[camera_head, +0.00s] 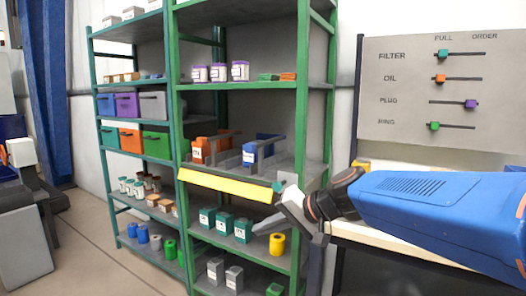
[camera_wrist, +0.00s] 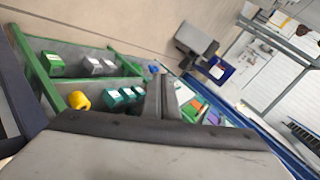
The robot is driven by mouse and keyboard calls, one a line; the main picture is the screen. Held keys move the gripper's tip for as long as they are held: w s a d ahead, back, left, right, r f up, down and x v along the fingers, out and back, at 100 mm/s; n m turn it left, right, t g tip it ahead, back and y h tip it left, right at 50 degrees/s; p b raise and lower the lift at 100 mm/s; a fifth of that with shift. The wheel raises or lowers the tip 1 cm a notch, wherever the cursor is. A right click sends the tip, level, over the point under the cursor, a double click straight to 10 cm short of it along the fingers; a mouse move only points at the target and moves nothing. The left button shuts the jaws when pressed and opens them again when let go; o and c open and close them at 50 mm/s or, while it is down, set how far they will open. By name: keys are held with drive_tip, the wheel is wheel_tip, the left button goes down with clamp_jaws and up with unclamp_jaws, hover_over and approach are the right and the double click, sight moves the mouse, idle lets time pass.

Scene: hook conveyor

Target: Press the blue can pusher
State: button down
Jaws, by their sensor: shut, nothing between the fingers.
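The blue can pusher (camera_head: 250,151), a blue block with a white label, sits in the right-hand lane of the green rack's middle shelf in the head view. An orange one (camera_head: 204,148) sits in the lane left of it. My gripper (camera_head: 262,227) is below and to the right of the blue one, in front of the rack under the yellow shelf strip, and apart from it. Its fingers (camera_wrist: 162,95) are together and empty in the wrist view. I cannot make out the blue pusher in the wrist view.
A yellow strip (camera_head: 226,185) edges the middle shelf. A slider board (camera_head: 440,92) stands at the right.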

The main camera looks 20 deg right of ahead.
drive_tip(key=w+d+r+m+t, duration=0.4)
drive_tip(key=w+d+r, duration=0.2)
drive_tip(key=w, duration=0.5)
drive_tip(key=w+d+r+m+t, duration=0.4)
drive_tip(key=w+d+r, duration=0.3)
drive_tip(key=w, duration=0.4)
drive_tip(key=shift+w+m+h, duration=0.3)
drive_tip(key=shift+w+m, duration=0.05)
drive_tip(key=shift+m, duration=0.05)
drive_tip(key=x, duration=1)
drive_tip(key=shift+d+r, duration=0.1)
drive_tip(key=shift+r, duration=0.1)
drive_tip(key=s+a, duration=0.5)
drive_tip(key=shift+s+a, duration=0.15)
drive_tip(key=shift+a, duration=0.2)
